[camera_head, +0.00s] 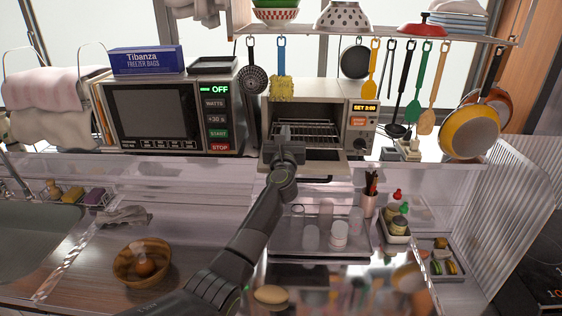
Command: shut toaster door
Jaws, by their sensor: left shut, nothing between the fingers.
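The toaster (359,139) is a cream-coloured oven on the shelf, with a lit display and a knob on its right side. Its door (325,167) is folded down and open, its front edge and dark handle showing at the shelf's front. The wire rack inside is visible and looks empty. My left gripper (284,132) is at the left part of the toaster's opening, above the lowered door. Its fingers look closed with nothing between them. The arm hides part of the door's left side; whether the gripper touches the door is unclear. My right gripper is out of view.
A microwave (165,114) with a freezer-bag box (147,61) on top stands left of the toaster. Utensils hang from the rack above, including a yellow sponge brush (281,89). A tray (281,236) with cups and a wooden bowl (142,262) lie lower down.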

